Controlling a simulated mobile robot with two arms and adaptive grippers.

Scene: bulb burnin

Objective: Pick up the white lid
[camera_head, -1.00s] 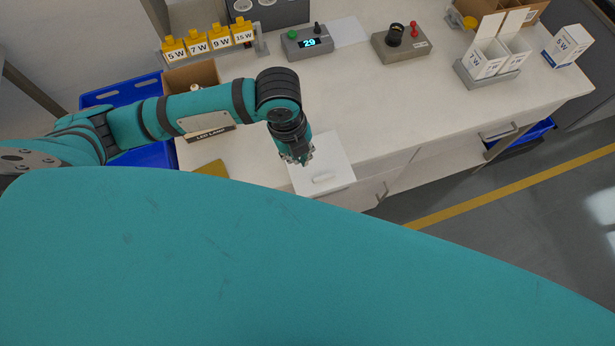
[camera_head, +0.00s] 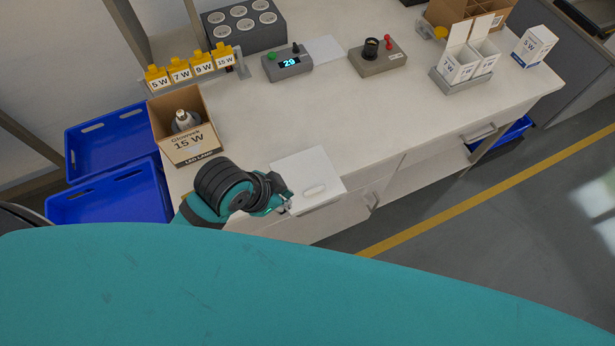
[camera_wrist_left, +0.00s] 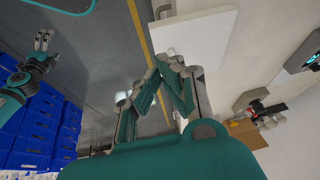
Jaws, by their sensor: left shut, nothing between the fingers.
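The white lid (camera_head: 300,168) is a flat square with a small raised bar handle (camera_head: 315,191). It lies at the near edge of the counter in the head view. My left gripper (camera_head: 287,203) is shut and empty beside the lid's near-left edge, left of the handle; I cannot tell whether it touches the lid. In the left wrist view its fingers (camera_wrist_left: 170,68) meet in front of a white panel (camera_wrist_left: 195,35), which looks like the lid. My right gripper (camera_wrist_left: 42,42) shows far off at the left of the wrist view, fingers apart and empty.
An open 15 W carton (camera_head: 190,148) holding a bulb stands left of the lid. Blue crates (camera_head: 110,143) are beyond the counter's left end. The middle of the counter (camera_head: 400,110) is clear.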

